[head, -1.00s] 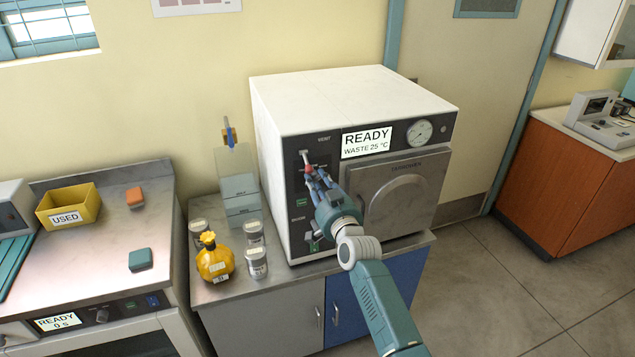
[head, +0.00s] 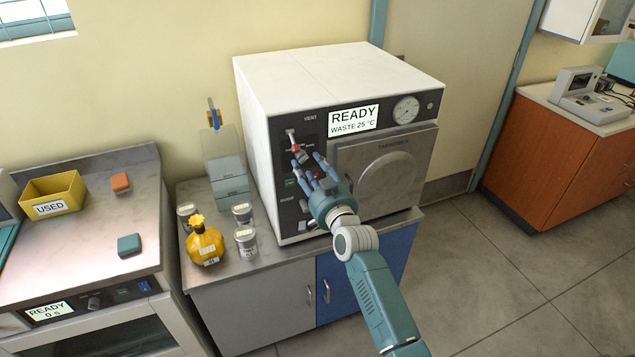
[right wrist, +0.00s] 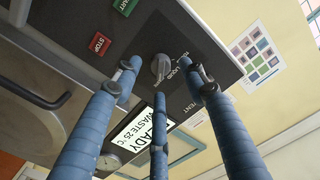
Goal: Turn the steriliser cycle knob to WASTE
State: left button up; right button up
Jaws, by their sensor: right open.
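The steriliser (head: 330,72) is a white box on the counter. Its display (head: 353,118) reads READY, WASTE 25 °C. In the right wrist view the grey cycle knob (right wrist: 160,67) sits on the dark panel, with small printed labels beside it; its exact pointer setting is hard to read. My right gripper (head: 312,165) is open in front of the panel. In the right wrist view its blue fingers (right wrist: 155,95) are spread around the knob's line of sight, apart from it and holding nothing. In the head view the fingers cover the knob. My left gripper is not in view.
A red STOP button (right wrist: 100,43) and a green START button (right wrist: 125,4) are near the knob. A red-marked lever (head: 292,138) is above my fingers. The door (head: 385,170) is shut. A yellow bottle (head: 204,245) and several jars stand left of the steriliser.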

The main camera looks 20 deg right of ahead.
jog(key=s, duration=0.8)
jog(key=shift+s, duration=0.25)
jog(key=shift+d, duration=0.1)
jog(key=s+a+f+n+g+b, duration=0.15)
jog(key=s+f, duration=0.25)
jog(key=f, duration=0.8)
jog(key=s+f+g, duration=0.3)
jog(key=f, duration=0.8)
jog(key=s+a+f+n+g+b, duration=0.15)
jog(key=s+f, duration=0.25)
jog(key=f, duration=0.8)
jog(key=s+f+n+g, duration=0.1)
jog(key=s+f+g, duration=0.4)
jog(key=s+f, duration=1.3)
jog(key=s+d+f+g, duration=0.1)
jog(key=s+f, duration=0.3)
jog(key=s, duration=0.5)
jog(key=s+d+f+n+g+b, duration=0.1)
jog(key=s+f+g, duration=0.2)
jog(key=s, duration=0.7)
jog(key=s+d+f+n+g+b, duration=0.1)
jog(key=s+f+g, duration=0.1)
jog(key=s+f, duration=0.5)
jog(key=s, duration=0.3)
jog(key=shift+d+h, duration=0.25)
jog(key=shift+h, duration=0.05)
jog(key=shift+w, duration=0.1)
